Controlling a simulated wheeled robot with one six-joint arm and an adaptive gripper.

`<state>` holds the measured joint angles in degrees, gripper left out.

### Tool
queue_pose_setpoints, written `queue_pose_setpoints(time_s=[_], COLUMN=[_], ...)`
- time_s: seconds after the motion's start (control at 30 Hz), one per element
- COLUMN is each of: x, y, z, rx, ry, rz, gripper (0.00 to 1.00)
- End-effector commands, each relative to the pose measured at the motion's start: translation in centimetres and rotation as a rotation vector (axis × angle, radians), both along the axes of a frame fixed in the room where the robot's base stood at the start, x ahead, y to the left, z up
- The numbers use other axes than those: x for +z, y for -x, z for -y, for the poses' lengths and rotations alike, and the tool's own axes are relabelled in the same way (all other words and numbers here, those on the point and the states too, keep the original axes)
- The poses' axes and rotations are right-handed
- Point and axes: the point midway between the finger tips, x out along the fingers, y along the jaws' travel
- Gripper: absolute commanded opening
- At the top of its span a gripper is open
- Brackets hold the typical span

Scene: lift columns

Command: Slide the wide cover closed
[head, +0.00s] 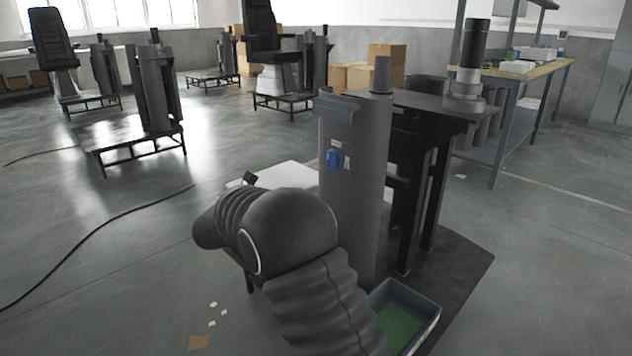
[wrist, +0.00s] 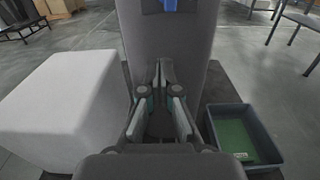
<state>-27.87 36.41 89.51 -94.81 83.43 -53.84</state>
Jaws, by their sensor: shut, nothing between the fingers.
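A tall grey lift column (head: 355,200) stands upright in front of me, with a wide curved front face that looks like the wide cover. A ledge-like lip (head: 338,104) sits near its top. I cannot tell where the cover's edges are or how far it is open. In the wrist view the column's dark face (wrist: 165,35) fills the upper middle. My gripper (wrist: 161,76) is shut and empty, pointing at the lower part of this face. I cannot tell whether the fingertips touch it. In the head view my arm hides the gripper.
A blue part (head: 333,160) sits on the column front. A white block (wrist: 60,100) stands left of my gripper. A grey bin with a green bottom (wrist: 243,137) lies to the right. A dark bench (head: 430,103) adjoins the column. Open floor (head: 130,250) lies left, with a cable.

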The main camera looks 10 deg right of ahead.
Motion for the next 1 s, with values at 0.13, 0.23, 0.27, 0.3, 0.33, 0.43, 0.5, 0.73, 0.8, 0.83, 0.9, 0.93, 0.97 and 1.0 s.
queue_pose_setpoints(time_s=[0.13, 0.23, 0.27, 0.3, 0.33, 0.43, 0.5, 0.73, 0.8, 0.83, 0.9, 0.93, 0.97, 1.0], x=[0.1, 0.1, 0.0, 0.0, 0.0, 0.0, 0.1, 0.1, 0.1, 0.1, 0.0, 0.0, 0.0, 0.0], y=[-0.9, -1.9, -2.2, -2.7, -3.0, -4.1, -4.9, -7.0, -7.4, -7.6, -7.8, -7.9, -8.0, -8.0], z=[1.3, 2.7, 3.2, 3.8, 4.3, 5.8, 6.8, 9.8, 10.3, 10.5, 10.9, 11.0, 11.1, 11.1], rx=[-0.001, -0.003, -0.003, -0.002, -0.003, -0.003, -0.003, -0.002, -0.001, -0.001, -0.001, -0.001, -0.001, -0.001], ry=[0.002, 0.001, 0.001, 0.001, 0.001, 0.000, 0.001, 0.000, 0.000, -0.001, -0.001, -0.001, -0.001, -0.001], rz=[0.000, 0.001, 0.001, 0.000, 0.000, 0.000, 0.001, 0.000, 0.001, 0.001, -0.001, -0.001, -0.001, -0.001], gripper=[0.00, 0.00, 0.00, 0.00, 0.00, 0.00, 0.00, 0.00, 0.00, 0.00, 0.00, 0.00, 0.00, 0.00])
